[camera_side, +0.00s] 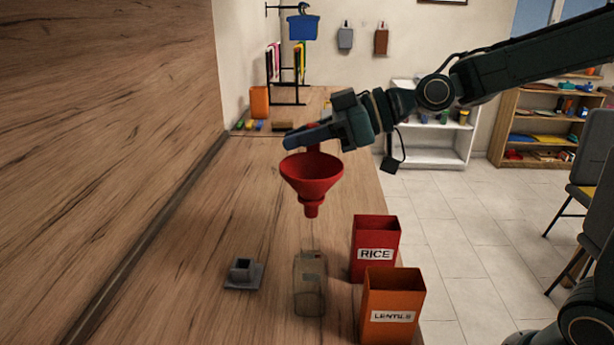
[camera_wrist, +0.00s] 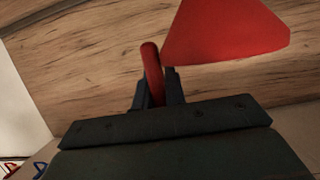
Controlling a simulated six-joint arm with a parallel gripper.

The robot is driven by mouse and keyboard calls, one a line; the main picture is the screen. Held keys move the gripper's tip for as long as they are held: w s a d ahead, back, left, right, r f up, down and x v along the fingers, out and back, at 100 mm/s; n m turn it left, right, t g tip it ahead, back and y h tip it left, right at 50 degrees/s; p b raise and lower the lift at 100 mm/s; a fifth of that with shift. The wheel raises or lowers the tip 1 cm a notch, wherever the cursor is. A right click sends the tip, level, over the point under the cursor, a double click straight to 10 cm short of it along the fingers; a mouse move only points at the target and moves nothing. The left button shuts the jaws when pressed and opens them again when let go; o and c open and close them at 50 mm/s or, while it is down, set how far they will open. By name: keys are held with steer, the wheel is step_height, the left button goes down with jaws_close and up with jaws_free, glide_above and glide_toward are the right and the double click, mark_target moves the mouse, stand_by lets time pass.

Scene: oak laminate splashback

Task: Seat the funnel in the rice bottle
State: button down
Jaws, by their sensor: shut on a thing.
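My gripper (camera_side: 312,143) is shut on the red funnel (camera_side: 311,177), above the counter. The funnel is upright, with its wide mouth up and its spout pointing down. In the wrist view, my gripper (camera_wrist: 158,92) has its fingers around the funnel's red handle, and the red cone (camera_wrist: 225,35) shows beyond. A clear bottle (camera_side: 310,285) stands on the counter below the funnel. The spout is above the bottle's top and apart from it. The bottle's neck is faint, so exact alignment is hard to tell.
A red RICE box (camera_side: 375,247) and an orange LENTILS box (camera_side: 391,306) stand right of the bottle. A small grey holder (camera_side: 243,273) sits to its left. A wooden splashback (camera_side: 110,130) runs along the left. The counter between holder and splashback is clear.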

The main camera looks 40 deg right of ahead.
steer(key=shift+f, duration=4.2)
stand_by(0.9)
steer(key=c, duration=1.4)
jaws_free()
steer(key=shift+o, duration=0.2)
steer(key=shift+s+d, duration=0.1)
steer(key=v, duration=1.3)
steer(key=shift+s+d, duration=0.15)
steer(key=shift+d, duration=0.05)
steer(key=shift+r, duration=0.1)
